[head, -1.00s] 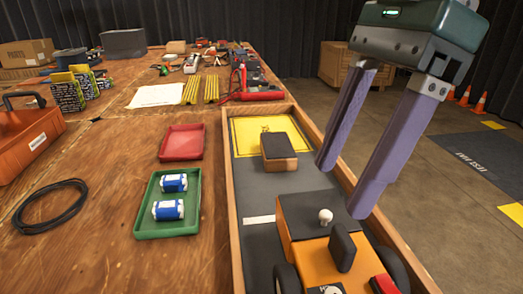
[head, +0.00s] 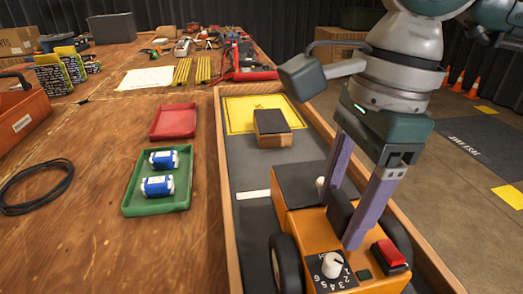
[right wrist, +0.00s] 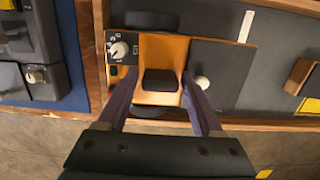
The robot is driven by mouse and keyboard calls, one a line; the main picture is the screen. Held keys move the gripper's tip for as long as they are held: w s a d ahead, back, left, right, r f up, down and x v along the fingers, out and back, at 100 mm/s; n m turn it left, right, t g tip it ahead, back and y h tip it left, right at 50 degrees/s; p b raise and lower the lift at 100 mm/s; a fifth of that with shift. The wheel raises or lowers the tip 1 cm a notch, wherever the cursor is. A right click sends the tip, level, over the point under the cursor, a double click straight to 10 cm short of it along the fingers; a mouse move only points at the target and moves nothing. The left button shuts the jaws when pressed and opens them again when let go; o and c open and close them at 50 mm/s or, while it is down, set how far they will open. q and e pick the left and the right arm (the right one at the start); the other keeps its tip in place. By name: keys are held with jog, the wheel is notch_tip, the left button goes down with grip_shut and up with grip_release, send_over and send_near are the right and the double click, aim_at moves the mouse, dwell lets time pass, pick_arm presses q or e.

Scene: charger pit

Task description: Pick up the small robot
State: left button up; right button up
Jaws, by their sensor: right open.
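The small robot (head: 300,228) is orange with a dark front deck, black wheels, a white numbered dial and a red button. It stands in the wood-edged tray (head: 233,262) at the bottom of the head view. A black upright block (head: 341,212) rises from its top; the right wrist view also shows this block (right wrist: 160,80). My right gripper (head: 339,218) is open, pointing down, with its purple fingers on either side of the block. In the right wrist view the fingers (right wrist: 158,88) straddle the block with gaps. Whether they touch the body is unclear. My left gripper is out of view.
A black cable coil (head: 35,187) lies at left.

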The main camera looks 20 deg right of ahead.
grip_shut()
dwell(0.5)
jog(key=shift+r, duration=0.15)
